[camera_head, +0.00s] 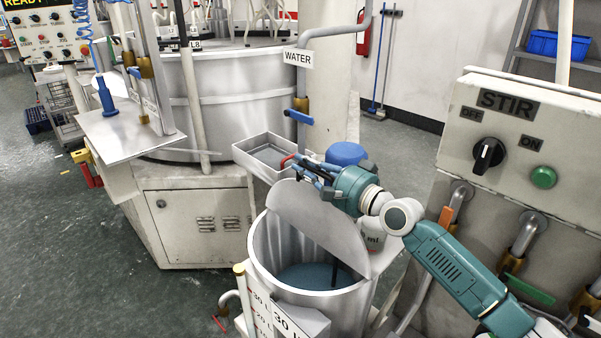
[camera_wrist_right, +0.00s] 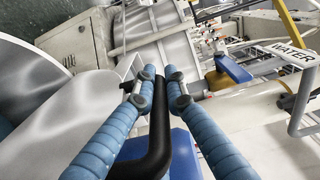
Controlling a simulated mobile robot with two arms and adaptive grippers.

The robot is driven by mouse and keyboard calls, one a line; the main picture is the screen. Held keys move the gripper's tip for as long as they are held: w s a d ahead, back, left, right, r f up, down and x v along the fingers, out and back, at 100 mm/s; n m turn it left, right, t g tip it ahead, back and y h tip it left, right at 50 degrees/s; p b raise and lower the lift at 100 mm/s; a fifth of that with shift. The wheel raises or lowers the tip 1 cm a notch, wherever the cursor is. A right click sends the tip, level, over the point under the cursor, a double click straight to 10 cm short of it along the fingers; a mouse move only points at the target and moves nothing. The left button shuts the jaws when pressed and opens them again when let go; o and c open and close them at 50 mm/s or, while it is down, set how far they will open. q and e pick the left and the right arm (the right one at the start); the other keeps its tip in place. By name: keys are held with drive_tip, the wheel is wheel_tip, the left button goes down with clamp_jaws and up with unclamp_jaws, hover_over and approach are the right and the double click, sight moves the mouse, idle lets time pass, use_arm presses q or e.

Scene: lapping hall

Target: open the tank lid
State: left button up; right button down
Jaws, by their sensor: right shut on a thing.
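The tank (camera_head: 265,255) is an open-topped grey metal cylinder at the lower middle of the head view, with blue-grey liquid inside. Its lid (camera_head: 312,220), a grey plate, stands tilted up from the rim, so much of the mouth is uncovered. The lid also shows at the left of the wrist view (camera_wrist_right: 75,112). My right gripper (camera_head: 303,168) is at the lid's upper edge. In the wrist view its two blue fingers (camera_wrist_right: 160,78) are shut on a black bent handle (camera_wrist_right: 156,130). The handle's far end is partly hidden. My left gripper is not in view.
A metal tray (camera_head: 262,158) and a blue-capped container (camera_head: 346,154) stand just behind the lid. The WATER pipe with a blue lever (camera_head: 299,117) rises behind them. The STIR panel (camera_head: 520,140) is close at the right. Open floor lies at the left.

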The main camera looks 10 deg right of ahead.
drive_tip(key=shift+w+d+r, duration=0.1)
drive_tip(key=shift+r, duration=0.1)
drive_tip(key=c, duration=1.8)
unclamp_jaws()
drive_tip(key=shift+o, duration=0.2)
drive_tip(key=shift+f, duration=0.15)
drive_tip(key=v, duration=1.2)
